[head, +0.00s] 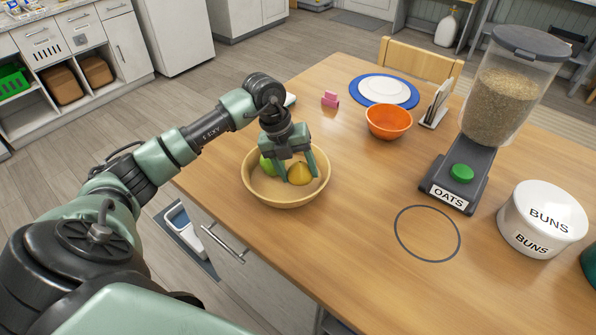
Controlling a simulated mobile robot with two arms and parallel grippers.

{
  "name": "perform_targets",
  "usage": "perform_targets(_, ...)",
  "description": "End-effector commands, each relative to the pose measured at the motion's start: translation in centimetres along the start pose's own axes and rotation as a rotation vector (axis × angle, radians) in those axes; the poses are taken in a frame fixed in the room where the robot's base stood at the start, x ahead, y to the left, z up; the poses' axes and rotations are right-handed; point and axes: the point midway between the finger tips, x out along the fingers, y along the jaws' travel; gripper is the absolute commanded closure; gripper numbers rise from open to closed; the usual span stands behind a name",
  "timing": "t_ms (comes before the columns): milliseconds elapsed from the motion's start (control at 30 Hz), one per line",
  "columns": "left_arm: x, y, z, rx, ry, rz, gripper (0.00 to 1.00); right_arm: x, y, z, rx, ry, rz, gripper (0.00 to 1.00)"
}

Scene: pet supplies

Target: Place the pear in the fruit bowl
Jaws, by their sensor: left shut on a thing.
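The yellow pear (300,174) is between the fingers of my left gripper (299,171), inside the rim of the wooden fruit bowl (285,201). My left gripper reaches down into the bowl from above and is shut on the pear. A round green fruit (267,166) lies in the bowl to the left of the pear, partly hidden by a finger. I cannot tell whether the pear touches the bowl's bottom. My right gripper is not in view.
The bowl stands near the table's left edge. Behind it are a pink object (330,99), an orange bowl (389,121), a blue-rimmed plate (384,91) and a napkin holder (436,105). An oats dispenser (462,173) and a buns canister (541,220) stand right. The wooden front area is clear.

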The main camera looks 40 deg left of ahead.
Motion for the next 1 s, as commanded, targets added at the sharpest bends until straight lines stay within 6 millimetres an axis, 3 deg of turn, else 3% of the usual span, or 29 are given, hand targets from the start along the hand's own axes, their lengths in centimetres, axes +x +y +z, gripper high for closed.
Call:
perform_targets(100,1.1,0.3,0.0,0.001,0.0,0.0,0.87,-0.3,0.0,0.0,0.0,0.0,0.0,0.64)
perform_targets(400,1.4,0.4,0.0,0.001,-0.002,-0.001,0.87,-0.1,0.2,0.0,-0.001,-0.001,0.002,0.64)
perform_targets(433,1.5,0.5,0.0,0.001,-0.001,0.0,0.38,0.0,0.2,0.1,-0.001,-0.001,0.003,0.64)
perform_targets(500,1.4,0.4,0.0,0.001,-0.001,0.0,0.19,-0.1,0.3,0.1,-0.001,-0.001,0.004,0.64)
perform_targets(833,1.2,0.4,0.0,0.001,-0.001,0.0,0.19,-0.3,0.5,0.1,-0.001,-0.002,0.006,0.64)
perform_targets(1000,-0.3,0.4,0.2,0.0,-0.005,-0.001,0.19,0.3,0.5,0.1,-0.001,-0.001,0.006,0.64)
